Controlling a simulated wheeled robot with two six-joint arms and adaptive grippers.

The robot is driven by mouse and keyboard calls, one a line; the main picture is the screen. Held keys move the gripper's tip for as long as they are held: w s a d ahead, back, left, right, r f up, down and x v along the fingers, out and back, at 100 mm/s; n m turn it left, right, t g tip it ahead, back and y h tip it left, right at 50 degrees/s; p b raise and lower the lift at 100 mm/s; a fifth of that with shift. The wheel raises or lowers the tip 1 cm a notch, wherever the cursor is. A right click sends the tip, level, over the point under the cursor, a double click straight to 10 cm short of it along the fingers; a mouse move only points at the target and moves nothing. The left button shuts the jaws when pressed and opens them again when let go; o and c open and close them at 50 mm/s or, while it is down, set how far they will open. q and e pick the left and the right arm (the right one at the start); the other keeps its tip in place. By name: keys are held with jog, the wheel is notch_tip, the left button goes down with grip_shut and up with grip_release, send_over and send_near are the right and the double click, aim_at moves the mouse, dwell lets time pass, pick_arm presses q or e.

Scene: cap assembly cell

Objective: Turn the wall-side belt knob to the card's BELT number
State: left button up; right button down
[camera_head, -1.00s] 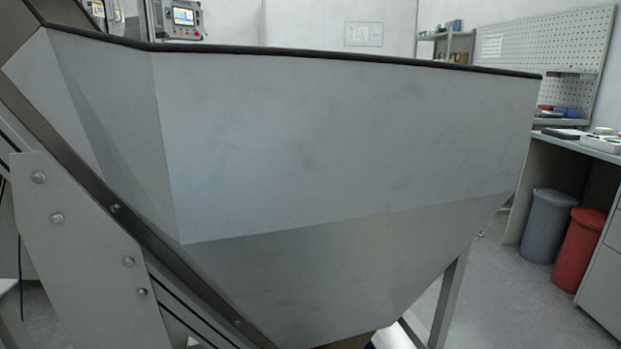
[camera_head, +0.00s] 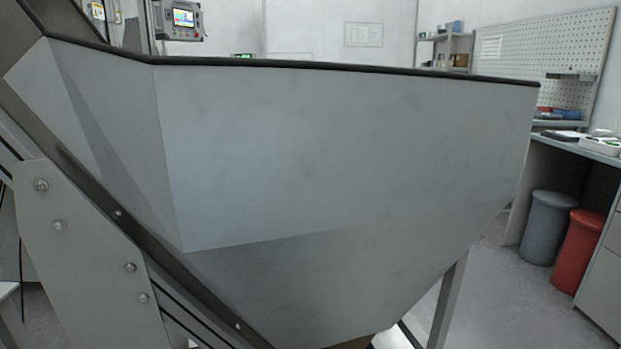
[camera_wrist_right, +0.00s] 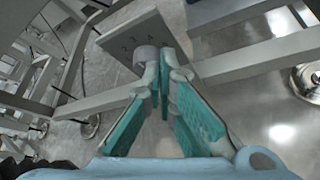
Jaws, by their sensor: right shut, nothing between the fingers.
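In the right wrist view a grey plate (camera_wrist_right: 170,28) with a few small dark marks carries a round pale knob (camera_wrist_right: 146,58). My right gripper (camera_wrist_right: 170,62), with teal pads, is shut and empty. Its fingertips are just right of the knob in the picture; I cannot tell whether they touch it. Neither gripper shows in the head view, where a large grey hopper (camera_head: 330,150) fills the middle. No readable BELT number shows.
Metal frame bars (camera_wrist_right: 262,52) cross around my right gripper. In the head view a control panel (camera_head: 183,20) is at the back left and a sheet (camera_head: 363,35) hangs on the wall. Grey (camera_head: 548,228) and red bins (camera_head: 579,250) stand at the right, under the bench.

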jog(key=shift+s+a+b, duration=0.65)
jog(key=shift+s, duration=2.25)
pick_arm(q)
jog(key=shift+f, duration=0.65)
pick_arm(e)
jog(key=w+a+r, duration=0.1)
jog(key=w+a, duration=0.1)
jog(key=w, duration=0.6)
jog(key=shift+a, duration=0.15)
jog(key=shift+f, duration=0.1)
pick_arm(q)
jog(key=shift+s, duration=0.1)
pick_arm(e)
jog(key=shift+w+d, duration=0.1)
jog(key=shift+d, duration=0.15)
jog(key=shift+w+d+f, duration=0.2)
jog(key=shift+d+f, duration=0.3)
jog(key=shift+d, duration=0.15)
